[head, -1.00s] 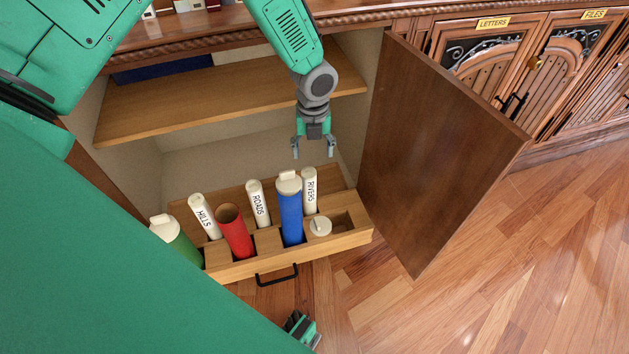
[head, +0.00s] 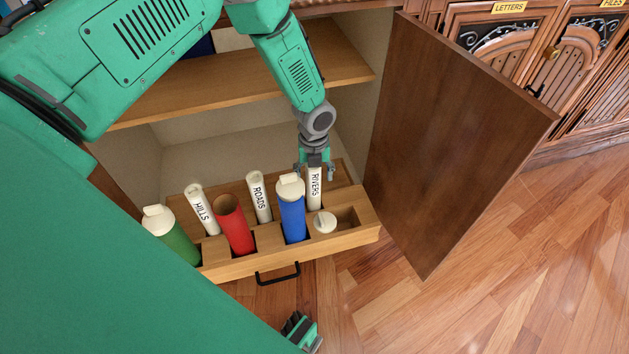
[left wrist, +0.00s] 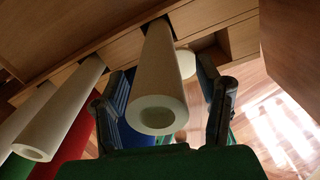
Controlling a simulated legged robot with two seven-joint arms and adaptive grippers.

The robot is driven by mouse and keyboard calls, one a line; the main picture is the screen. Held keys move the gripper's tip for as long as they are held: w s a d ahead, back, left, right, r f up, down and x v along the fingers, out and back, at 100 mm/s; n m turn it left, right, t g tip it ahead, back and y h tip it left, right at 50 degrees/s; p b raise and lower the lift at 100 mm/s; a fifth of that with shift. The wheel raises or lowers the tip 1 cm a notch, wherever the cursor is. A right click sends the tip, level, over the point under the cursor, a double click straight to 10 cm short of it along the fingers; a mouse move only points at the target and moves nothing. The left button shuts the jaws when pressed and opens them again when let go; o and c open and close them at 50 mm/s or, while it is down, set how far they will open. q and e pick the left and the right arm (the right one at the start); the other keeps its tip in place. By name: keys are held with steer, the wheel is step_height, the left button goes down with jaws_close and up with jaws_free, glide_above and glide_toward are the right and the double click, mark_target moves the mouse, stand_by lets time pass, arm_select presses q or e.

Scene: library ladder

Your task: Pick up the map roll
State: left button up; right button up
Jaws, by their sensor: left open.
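White map rolls labelled HILLS (head: 202,210), ROADS (head: 260,197) and RIVERS (head: 314,191) stand tilted in the slots of the wooden drawer rack (head: 352,240). My left gripper (head: 315,175) is open at the upper end of the RIVERS roll, one finger on each side. In the left wrist view the RIVERS roll (left wrist: 162,70) lies between the two open fingers, its hollow end towards the camera; contact cannot be told. My right gripper (head: 302,332) shows only partly at the bottom of the head view, and its jaws cannot be made out.
A capped green tube (head: 175,240), an open red tube (head: 233,225) and a capped blue tube (head: 291,210) share the rack. A loose white cap (head: 325,222) lies right of the blue tube. A shelf (head: 240,85) is above; an open door (head: 450,130) stands right.

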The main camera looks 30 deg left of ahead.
arm_select(q)
steer(key=shift+a+f, duration=0.25)
steer(key=shift+c, duration=0.8)
steer(key=shift+d+r, duration=0.1)
steer(key=c, duration=1.2)
steer(key=shift+d, duration=0.15)
steer(key=shift+r, duration=0.15)
